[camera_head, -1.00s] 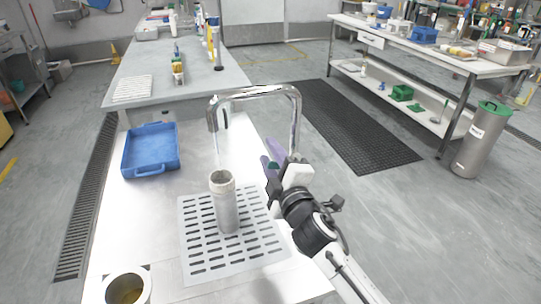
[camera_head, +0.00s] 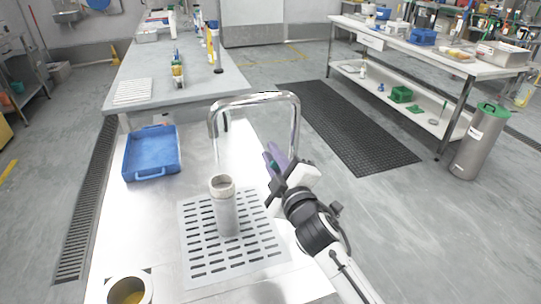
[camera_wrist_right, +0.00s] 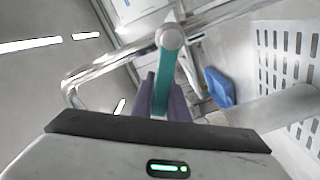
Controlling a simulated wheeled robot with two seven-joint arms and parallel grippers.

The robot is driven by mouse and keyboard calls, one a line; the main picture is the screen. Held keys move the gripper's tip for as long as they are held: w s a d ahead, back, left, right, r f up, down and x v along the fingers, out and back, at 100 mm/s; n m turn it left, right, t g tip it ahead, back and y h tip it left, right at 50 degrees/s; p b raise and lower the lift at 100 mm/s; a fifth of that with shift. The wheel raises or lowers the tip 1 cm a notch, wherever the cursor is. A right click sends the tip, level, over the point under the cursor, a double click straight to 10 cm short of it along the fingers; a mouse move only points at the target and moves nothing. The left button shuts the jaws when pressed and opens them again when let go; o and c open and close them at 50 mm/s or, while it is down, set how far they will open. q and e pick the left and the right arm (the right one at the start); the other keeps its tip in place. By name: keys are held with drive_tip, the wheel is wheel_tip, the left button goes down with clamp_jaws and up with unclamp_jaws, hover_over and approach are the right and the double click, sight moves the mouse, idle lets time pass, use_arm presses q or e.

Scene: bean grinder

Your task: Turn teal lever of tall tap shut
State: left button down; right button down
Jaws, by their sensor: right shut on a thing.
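The tall tap (camera_head: 254,98) is a chrome arch at the far edge of the steel counter. A thin pale streak shows below its spout. Its teal lever (camera_wrist_right: 164,82) shows in the right wrist view, running from a round metal pivot down between purple fingers. My right gripper (camera_head: 273,160) is beside the tap's right-hand upright, and its fingers are shut on the teal lever (camera_wrist_right: 160,100). The lever is mostly hidden by the fingers in the head view. My left gripper is out of view.
A grey cylinder (camera_head: 227,210) stands upright on the slotted drain plate (camera_head: 195,235) below the spout. A blue tray (camera_head: 152,173) lies at the left. A metal cup (camera_head: 128,289) with yellowish contents is at the near left.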

drive_tip(key=shift+w+d+r+m+p, duration=0.1)
drive_tip(key=shift+d+r+m+p, duration=0.3)
drive_tip(key=shift+m, duration=0.35)
drive_tip(key=shift+w+d+r+m+p, duration=0.15)
drive_tip(key=shift+r+m+p, duration=0.1)
drive_tip(key=shift+m+p, duration=0.45)
drive_tip(key=shift+d+r+m+p, duration=0.3)
drive_tip(key=shift+m, duration=0.55)
drive_tip(key=c, duration=1.7)
unclamp_jaws()
drive_tip(key=shift+r, duration=0.1)
drive_tip(key=shift+w+d+r, duration=0.1)
drive_tip(key=shift+d, duration=0.05)
